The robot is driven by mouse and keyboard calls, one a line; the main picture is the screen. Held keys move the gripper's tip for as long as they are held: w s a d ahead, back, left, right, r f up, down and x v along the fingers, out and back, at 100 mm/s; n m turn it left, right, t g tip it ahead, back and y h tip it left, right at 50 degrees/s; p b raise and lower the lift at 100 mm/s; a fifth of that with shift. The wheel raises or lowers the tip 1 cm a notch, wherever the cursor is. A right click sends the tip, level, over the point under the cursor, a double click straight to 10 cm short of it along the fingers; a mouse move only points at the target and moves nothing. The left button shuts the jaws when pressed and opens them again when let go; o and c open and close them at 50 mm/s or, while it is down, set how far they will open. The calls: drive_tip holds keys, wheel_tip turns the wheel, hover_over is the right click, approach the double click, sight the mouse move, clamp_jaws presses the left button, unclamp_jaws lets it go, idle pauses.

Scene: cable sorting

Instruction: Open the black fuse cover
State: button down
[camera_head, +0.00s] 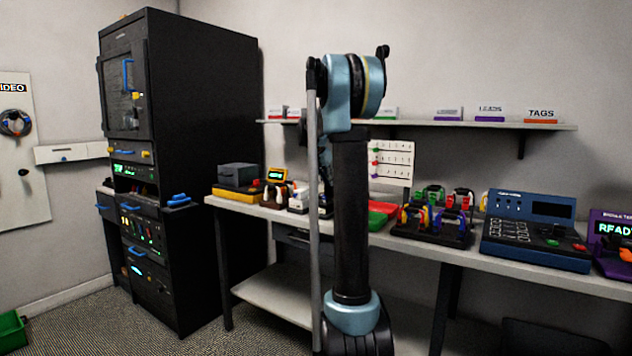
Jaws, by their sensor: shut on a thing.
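I cannot make out with certainty which part is the black fuse cover. The black equipment rack (215,90) stands at the left, with a windowed upper door (118,90) that has a blue handle, and several panels and drawers below it. A dark grey box with a yellow base (238,193) sits at the left end of the bench. My arm stands upright in the middle of the view and hides part of the bench behind it. My gripper does not show; the arm's far end is hidden.
The bench (395,240) runs to the right with colored cable holders (436,215), a blue console (537,232) and a purple device (612,245). A shelf (555,126) with label cards hangs above. A green bin (12,332) is at lower left. Carpet before the rack is clear.

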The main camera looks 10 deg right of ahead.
drive_tip(key=shift+s+a, duration=0.3)
drive_tip(key=shift+a, duration=0.15)
drive_tip(key=c, duration=1.6)
unclamp_jaws()
drive_tip(key=v, duration=1.1)
drive_tip(key=shift+s+a+r, duration=0.15)
drive_tip(key=shift+r, duration=0.15)
